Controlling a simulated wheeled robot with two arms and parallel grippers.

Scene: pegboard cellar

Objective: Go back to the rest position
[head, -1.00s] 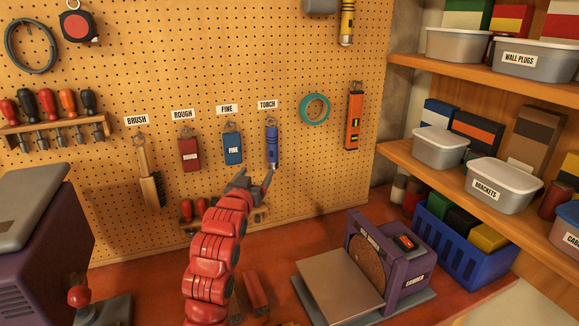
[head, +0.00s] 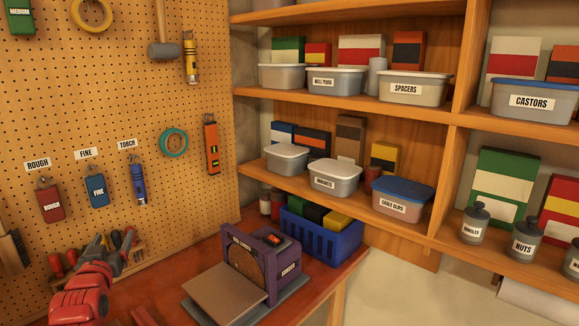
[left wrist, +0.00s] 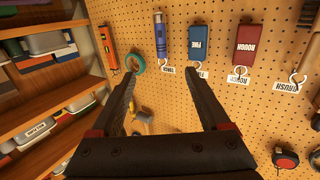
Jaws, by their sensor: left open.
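My left gripper (head: 103,240) is at the lower left of the head view, in front of the pegboard (head: 120,110), below the hanging tools. In the left wrist view its two dark fingers (left wrist: 160,76) are spread apart, with nothing between them. The blue torch (head: 138,185) hangs on its hook under the TORCH label, apart from the gripper. The torch also shows in the wrist view (left wrist: 160,36), beyond the fingertips. My right gripper is not in view.
A purple sander (head: 262,262) stands on the red bench, with a blue crate (head: 325,240) behind it. Shelves with labelled tubs (head: 403,198) fill the right side. A blue FINE block (head: 97,190) and a red ROUGH block (head: 50,203) hang left of the torch.

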